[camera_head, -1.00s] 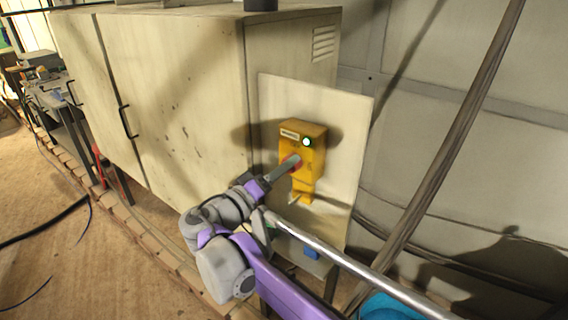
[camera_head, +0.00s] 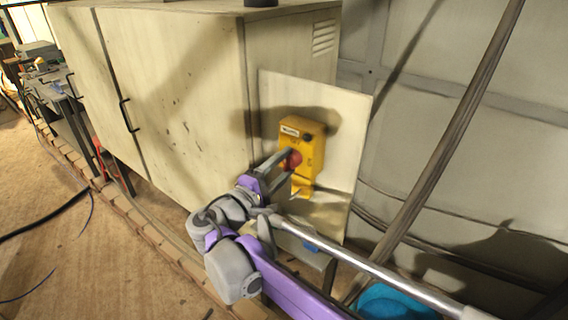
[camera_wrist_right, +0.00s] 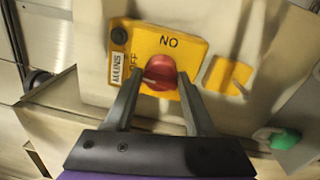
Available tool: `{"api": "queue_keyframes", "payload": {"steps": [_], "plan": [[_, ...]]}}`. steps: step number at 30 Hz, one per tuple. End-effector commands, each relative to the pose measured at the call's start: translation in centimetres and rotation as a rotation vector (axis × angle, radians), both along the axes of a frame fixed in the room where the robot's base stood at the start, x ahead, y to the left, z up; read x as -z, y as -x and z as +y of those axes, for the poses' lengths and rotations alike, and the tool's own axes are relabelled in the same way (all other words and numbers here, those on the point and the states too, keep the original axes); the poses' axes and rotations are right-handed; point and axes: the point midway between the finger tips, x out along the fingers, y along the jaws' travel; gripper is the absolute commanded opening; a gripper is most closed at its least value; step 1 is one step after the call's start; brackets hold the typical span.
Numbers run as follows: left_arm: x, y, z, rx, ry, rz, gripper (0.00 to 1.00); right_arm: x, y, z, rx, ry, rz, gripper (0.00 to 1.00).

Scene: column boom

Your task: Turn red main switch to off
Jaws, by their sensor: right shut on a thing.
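The red switch knob (camera_head: 295,159) sits on the front of a yellow box (camera_head: 313,135) fixed to a pale panel. My right gripper (camera_head: 284,161) has its fingers on both sides of the knob. In the right wrist view, the knob (camera_wrist_right: 159,72) is between the two fingertips of my right gripper (camera_wrist_right: 160,84), which is shut on it. The yellow box (camera_wrist_right: 190,48) bears printed lettering reading "NO" as seen here, "OFF" and a "MAINS" label. A pale mark on the knob faces lower left. The round indicator (camera_wrist_right: 119,36) is dark. My left gripper is not in view.
The pale panel (camera_head: 350,120) stands beside a large worn cabinet (camera_head: 190,100) with a black handle. A slanting pole (camera_head: 440,170) crosses the right side. A blue round thing (camera_head: 395,302) lies at the bottom right. Open floor is at the left.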

Motion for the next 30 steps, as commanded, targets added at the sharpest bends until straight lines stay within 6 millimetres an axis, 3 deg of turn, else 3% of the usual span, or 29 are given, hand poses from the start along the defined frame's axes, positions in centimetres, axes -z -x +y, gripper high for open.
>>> {"api": "queue_keyframes", "payload": {"steps": [20,21,25,30], "plan": [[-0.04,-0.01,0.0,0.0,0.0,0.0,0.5,0.42,0.12,-0.05,0.002,0.047,0.044,0.0],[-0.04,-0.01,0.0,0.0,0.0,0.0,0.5,0.42,0.12,-0.05,0.002,0.047,0.044,0.57],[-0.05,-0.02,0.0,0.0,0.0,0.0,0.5,0.35,0.09,-0.05,0.002,0.048,0.043,0.8],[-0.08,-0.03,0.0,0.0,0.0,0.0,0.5,0.23,0.07,-0.03,0.001,0.049,0.041,0.82]]}}
